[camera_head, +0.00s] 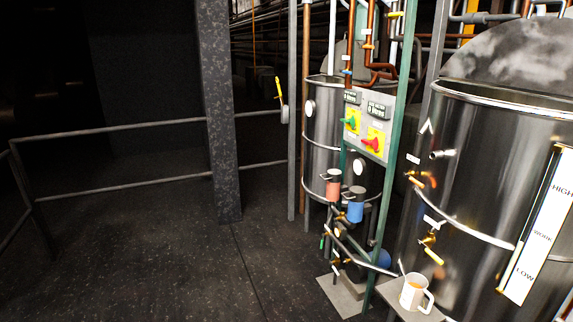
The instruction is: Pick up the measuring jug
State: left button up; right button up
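Neither of my grippers shows in the head view, and nothing is seen touching the jug.
A large steel tank (470,180) with a level scale (537,225) stands right behind the jug. A green post (388,170), control panel (368,122) and pipes with valves stand left of it. Grey railings (120,128) and a pillar (215,110) border open dark floor at left.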

aim_at(415, 285)
jog(key=i+z, duration=0.1)
jog(key=i, duration=0.5)
jog(key=i+j+z, duration=0.1)
jog(key=i, duration=0.55)
jog(key=i+j+z, duration=0.1)
jog(key=i, duration=0.5)
jog(key=i+j, duration=0.25)
jog(key=i, duration=0.35)
jog(key=i+j+z, duration=0.15)
jog(key=i+z, duration=0.2)
jog(key=i+j+z, duration=0.35)
jog(key=i+z, duration=0.1)
jog(key=z, duration=1.8)
